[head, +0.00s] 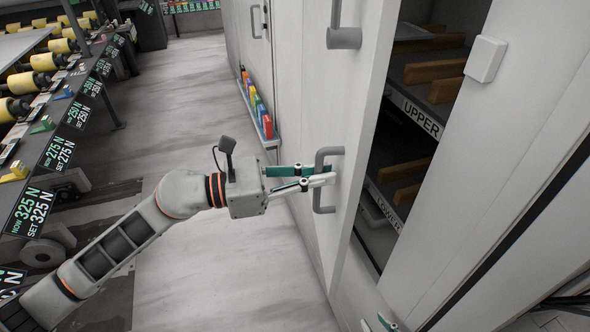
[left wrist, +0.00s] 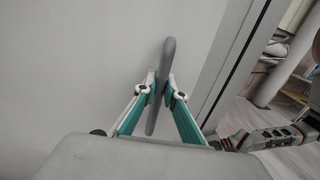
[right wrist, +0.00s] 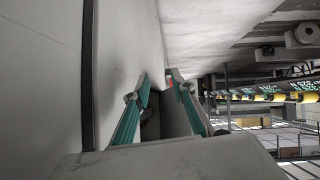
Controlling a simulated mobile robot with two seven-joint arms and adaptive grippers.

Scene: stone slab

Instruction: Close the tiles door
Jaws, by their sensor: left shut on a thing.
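The tiles door (head: 290,130) is a pale panel with a grey vertical bar handle (head: 321,205). It stands open, with a tall dark gap at its right edge. Through the gap show shelves with wooden pieces and the labels UPPER (head: 421,117) and LOWER (head: 383,205). My left gripper (head: 327,178) is shut on the handle; the left wrist view shows both fingers against the grey bar (left wrist: 167,60). My right gripper (right wrist: 158,88) has its fingers apart beside a pale wall; only its fingertips show at the bottom of the head view (head: 380,326).
A white panel with a small square block (head: 486,59) is right of the gap. A low rack of coloured items (head: 258,110) is fixed to the left of the door. A roller conveyor (head: 50,90) runs along the left. The grey floor (head: 190,100) between is clear.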

